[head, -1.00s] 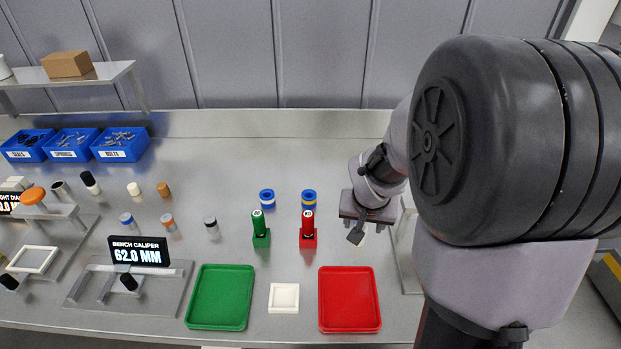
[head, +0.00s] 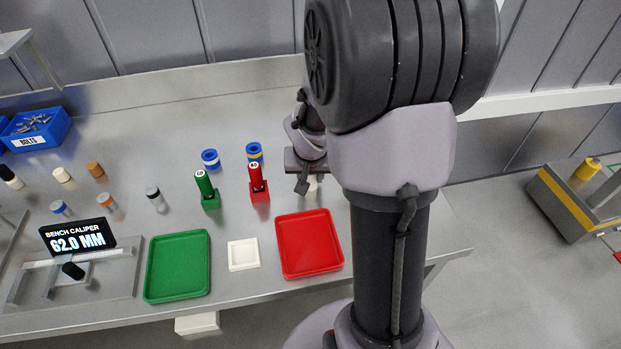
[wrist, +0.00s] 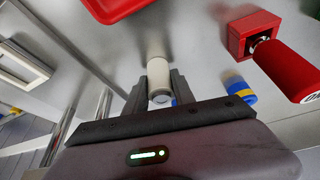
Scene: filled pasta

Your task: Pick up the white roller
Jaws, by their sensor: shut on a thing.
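The white roller (wrist: 158,70) is a plain off-white cylinder, seen between the two dark fingers in the wrist view. My gripper (wrist: 159,86) is shut on it. In the head view my gripper (head: 305,180) is over the bench, right of the red stand, and a small pale part of the roller (head: 313,184) shows below it. The wrist view does not make clear whether the roller touches the bench.
The red tray (head: 309,243), white square dish (head: 242,254) and green tray (head: 177,266) lie in front.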

